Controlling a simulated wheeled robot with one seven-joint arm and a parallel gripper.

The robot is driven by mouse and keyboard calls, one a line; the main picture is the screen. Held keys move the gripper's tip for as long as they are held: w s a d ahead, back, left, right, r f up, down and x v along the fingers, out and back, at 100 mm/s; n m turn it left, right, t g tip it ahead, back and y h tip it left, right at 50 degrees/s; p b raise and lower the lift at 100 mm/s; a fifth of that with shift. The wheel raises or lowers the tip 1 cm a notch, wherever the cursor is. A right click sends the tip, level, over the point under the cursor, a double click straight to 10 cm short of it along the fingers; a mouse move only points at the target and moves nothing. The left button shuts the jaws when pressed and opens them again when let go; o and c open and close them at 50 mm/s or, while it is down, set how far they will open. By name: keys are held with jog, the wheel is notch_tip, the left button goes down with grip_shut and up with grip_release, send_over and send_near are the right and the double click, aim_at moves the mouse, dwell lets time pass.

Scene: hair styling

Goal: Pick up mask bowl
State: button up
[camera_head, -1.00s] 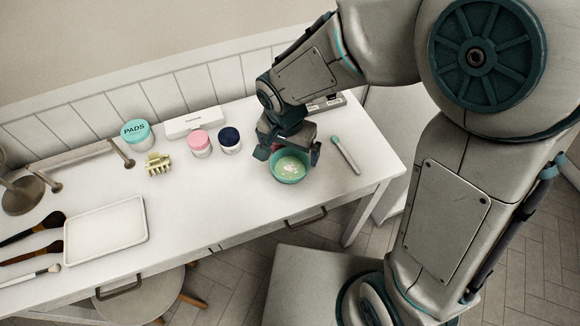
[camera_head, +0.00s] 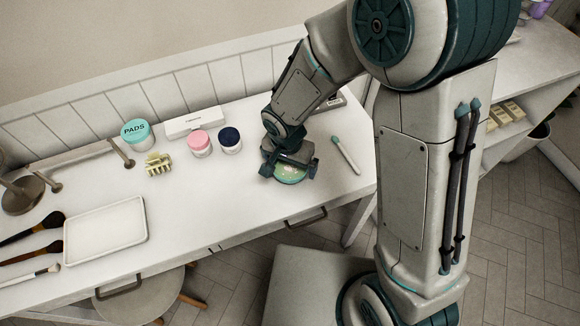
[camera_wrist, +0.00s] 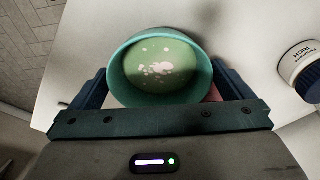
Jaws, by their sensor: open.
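The mask bowl (camera_head: 290,176) is a small teal bowl with a green mixture and pale specks inside. It stands upright on the white table near its front edge, partly hidden behind my gripper in the head view. It also shows at the top middle of the wrist view (camera_wrist: 160,68). My gripper (camera_head: 289,168) is right over the bowl. In the wrist view, my gripper (camera_wrist: 165,92) is open, with one finger on each side of the bowl. I cannot tell whether the fingers touch its wall.
A spatula (camera_head: 345,154) lies right of the bowl. A dark-lidded jar (camera_head: 230,140), a pink-lidded jar (camera_head: 200,143), a teal pads jar (camera_head: 136,132) and a claw clip (camera_head: 158,163) stand to the left. A white tray (camera_head: 105,231) and several brushes lie farther left.

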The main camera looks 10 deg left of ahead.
jog(key=c, duration=0.9)
jog(key=shift+r, duration=0.25)
